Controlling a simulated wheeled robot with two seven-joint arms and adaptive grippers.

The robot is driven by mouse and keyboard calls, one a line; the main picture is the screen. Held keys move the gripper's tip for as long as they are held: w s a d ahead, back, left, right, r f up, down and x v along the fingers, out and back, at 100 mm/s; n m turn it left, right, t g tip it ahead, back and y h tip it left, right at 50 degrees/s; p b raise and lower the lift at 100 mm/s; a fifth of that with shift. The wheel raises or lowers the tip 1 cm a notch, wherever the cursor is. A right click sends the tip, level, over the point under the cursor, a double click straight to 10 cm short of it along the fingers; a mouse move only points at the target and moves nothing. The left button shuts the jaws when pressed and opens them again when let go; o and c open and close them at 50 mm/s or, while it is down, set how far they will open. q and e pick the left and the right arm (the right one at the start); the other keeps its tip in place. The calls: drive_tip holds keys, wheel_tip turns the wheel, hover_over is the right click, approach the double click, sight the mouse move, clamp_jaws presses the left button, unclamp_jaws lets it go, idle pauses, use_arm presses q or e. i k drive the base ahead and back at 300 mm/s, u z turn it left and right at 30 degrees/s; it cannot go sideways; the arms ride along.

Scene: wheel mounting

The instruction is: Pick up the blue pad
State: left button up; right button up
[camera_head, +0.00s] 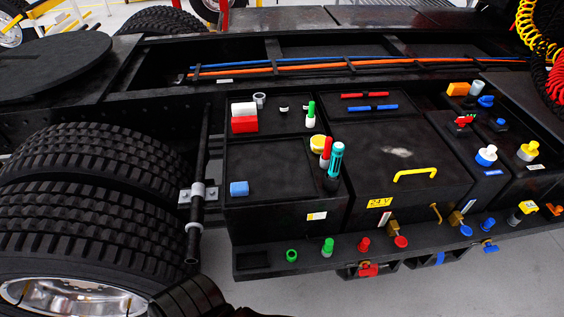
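The blue pad (239,188) is a small light-blue block. It lies on the left part of the black box top (275,172), near that box's left edge. Nothing touches it from above, and its top and front faces are visible. No gripper fingers can be made out. A dark ribbed shape at the bottom edge, left of centre, may be part of my arm; I cannot tell which arm.
Red and white blocks (244,122) sit behind the pad. A teal-capped cylinder (335,165), a red marker and a yellow round piece stand to its right. A vertical rod (197,200) and large tyres (85,220) are on the left. Coloured caps line the front ledge.

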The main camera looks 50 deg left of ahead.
sight(237, 189)
drive_tip(key=i, duration=0.85)
drive_tip(key=u, duration=2.35)
